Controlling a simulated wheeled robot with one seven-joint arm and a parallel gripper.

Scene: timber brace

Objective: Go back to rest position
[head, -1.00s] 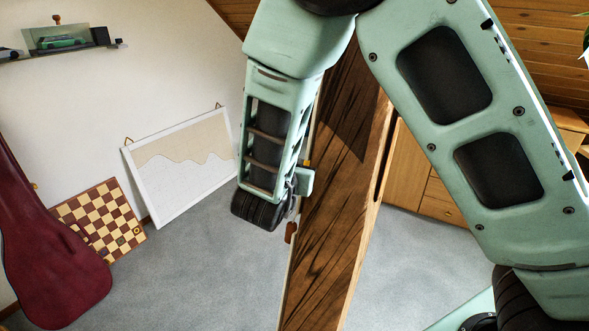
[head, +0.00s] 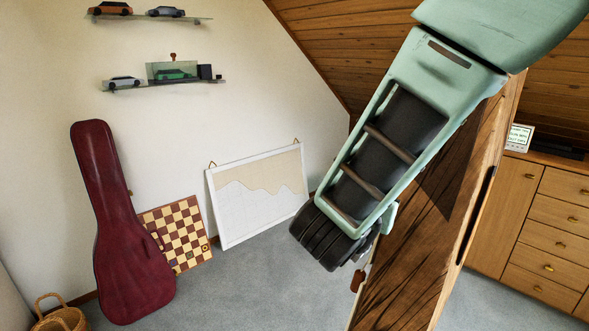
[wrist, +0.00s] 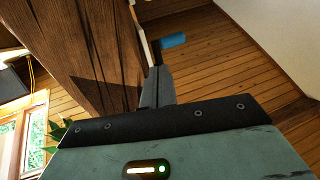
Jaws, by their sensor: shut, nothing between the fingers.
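My gripper (wrist: 157,88) shows in the wrist view as a narrow grey piece beyond its dark-edged mint body. Its fingers are shut with nothing held. In the head view my mint arm link and dark wrist are in front of the dark-streaked timber brace (head: 415,275), and the fingers are hidden. The brace slants up to the right and also fills the upper left of the wrist view (wrist: 85,50). A blue cylinder (wrist: 173,40) appears just beyond the gripper in the wrist view; I cannot tell whether they touch.
A red instrument case (head: 125,230), a chessboard (head: 180,235) and a framed board (head: 260,195) lean along the left wall. A basket (head: 62,318) stands at lower left. A wooden drawer cabinet (head: 535,220) is at right. Grey carpet (head: 250,290) between is clear.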

